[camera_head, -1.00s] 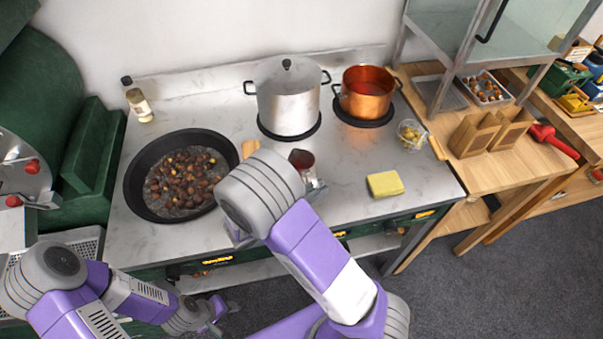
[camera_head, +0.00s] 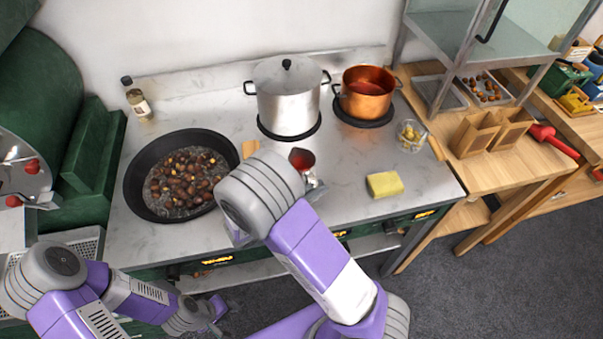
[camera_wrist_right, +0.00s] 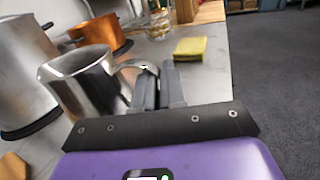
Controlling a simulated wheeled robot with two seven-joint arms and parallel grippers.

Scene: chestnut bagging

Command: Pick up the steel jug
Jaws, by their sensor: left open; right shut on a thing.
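The steel jug (camera_wrist_right: 82,88) is shiny and upright in the right wrist view, its handle reaching toward my fingers. In the head view the jug (camera_head: 303,159) shows only its upper part, with a reddish inside; my right arm hides the rest. My right gripper (camera_wrist_right: 160,86) is shut on the jug's handle. I cannot tell whether the jug's base touches the worktop. My left gripper (camera_head: 216,313) is open and empty, low in front of the stove, away from the jug.
A black pan of chestnuts (camera_head: 150,207) lies left of the jug. A large steel pot (camera_head: 288,100) and a copper pot (camera_head: 366,95) stand behind it.

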